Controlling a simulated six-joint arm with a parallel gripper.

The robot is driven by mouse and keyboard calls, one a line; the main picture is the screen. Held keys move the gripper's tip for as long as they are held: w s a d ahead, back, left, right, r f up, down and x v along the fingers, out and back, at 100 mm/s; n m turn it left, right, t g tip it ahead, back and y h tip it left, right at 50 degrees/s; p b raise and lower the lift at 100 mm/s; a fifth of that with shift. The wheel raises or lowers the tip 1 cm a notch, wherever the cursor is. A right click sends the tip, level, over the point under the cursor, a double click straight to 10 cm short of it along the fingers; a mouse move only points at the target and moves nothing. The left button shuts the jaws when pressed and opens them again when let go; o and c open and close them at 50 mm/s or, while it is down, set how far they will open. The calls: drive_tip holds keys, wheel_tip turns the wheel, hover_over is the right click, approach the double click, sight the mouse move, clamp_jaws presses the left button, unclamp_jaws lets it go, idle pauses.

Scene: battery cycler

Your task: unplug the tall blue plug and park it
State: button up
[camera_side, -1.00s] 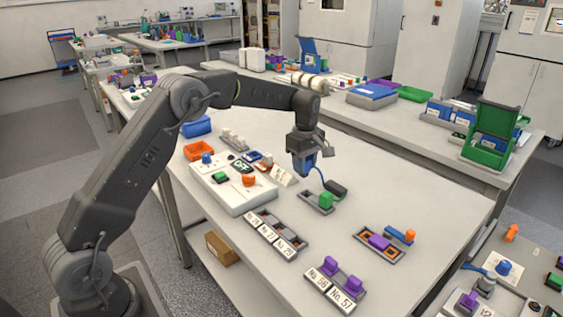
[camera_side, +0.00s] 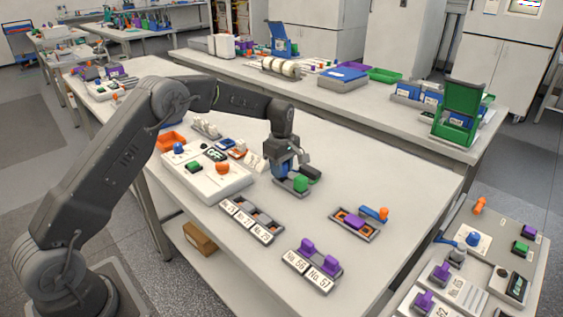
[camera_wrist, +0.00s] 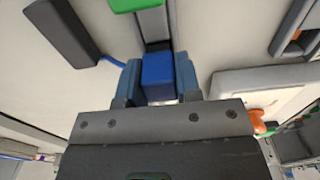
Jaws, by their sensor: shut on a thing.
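The tall blue plug (camera_wrist: 158,76) stands between the two blue-grey fingers of my gripper (camera_wrist: 157,85), which are shut on it. In the side view my gripper (camera_side: 284,172) is low over the left end of a small grey holder (camera_side: 291,188). The holder's bare strip also shows beyond the plug in the wrist view (camera_wrist: 155,30). A green plug (camera_side: 301,184) stands at the holder's right end. The fingers hide the plug's lower end, so I cannot tell whether it is seated. A black block (camera_wrist: 60,35) with a blue cable (camera_wrist: 112,61) lies beside the holder.
A white panel (camera_side: 205,183) with coloured knobs lies left of my gripper. A labelled grey rack (camera_side: 252,220), a purple-plug rack (camera_side: 312,266) and a tray with purple and orange pieces (camera_side: 357,222) lie nearer the front.

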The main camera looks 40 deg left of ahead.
drive_tip(key=shift+f, duration=0.45)
idle(0.5)
drive_tip(key=o, duration=1)
wheel_tip(320, 180, up, 13)
drive_tip(key=s+d+r+m+t, duration=0.1)
drive_tip(key=s+d+r+m, duration=0.3)
drive_tip(key=s+r, duration=0.45)
drive_tip(key=s+d+r+m+t, duration=0.2)
drive_tip(key=s+m, duration=0.3)
drive_tip(key=s, duration=0.4)
drive_tip(key=s+d+r+m+t, duration=0.1)
drive_tip(key=s+d+m, duration=0.25)
drive_tip(key=s, duration=0.55)
drive_tip(key=s+f+m, duration=0.1)
drive_tip(key=s, duration=0.2)
drive_tip(key=s+f+m+t, duration=0.1)
drive_tip(key=s+f+m, duration=0.1)
drive_tip(key=s, duration=0.1)
drive_tip(key=s+f+m, duration=0.1)
drive_tip(key=s+m, duration=0.1)
drive_tip(key=s, duration=0.1)
drive_tip(key=shift+s+d+f+m+t, duration=0.25)
drive_tip(key=shift+s+d+f+t, duration=0.05)
drive_tip(key=shift+s, duration=0.05)
